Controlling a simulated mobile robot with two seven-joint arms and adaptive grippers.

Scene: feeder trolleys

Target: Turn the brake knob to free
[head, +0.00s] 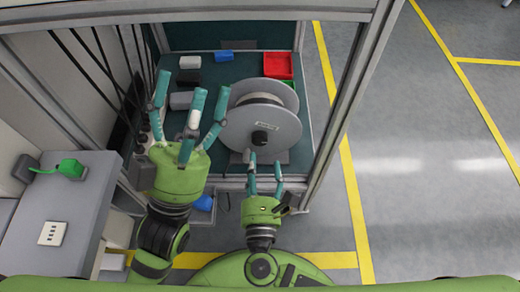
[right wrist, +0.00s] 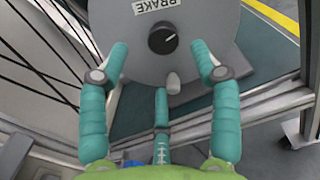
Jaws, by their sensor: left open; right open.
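The brake knob (head: 260,138) is a small black round knob on the front face of a large grey reel (head: 284,128). In the right wrist view the knob (right wrist: 162,38) carries a light pointer mark towards its right side. My right gripper (head: 265,164) is open and empty in front of the reel, short of the knob. In the right wrist view its fingers spread on both sides and below the knob, not touching it. My left gripper (head: 193,88) is open and empty, left of the reel over the trolley.
The reel stands on a dark green trolley deck inside a grey frame, whose post (head: 355,100) rises right of it. A red bin (head: 278,66), blue block (head: 224,56) and small boxes lie behind. A side table (head: 62,210) stands left. The floor at right is clear.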

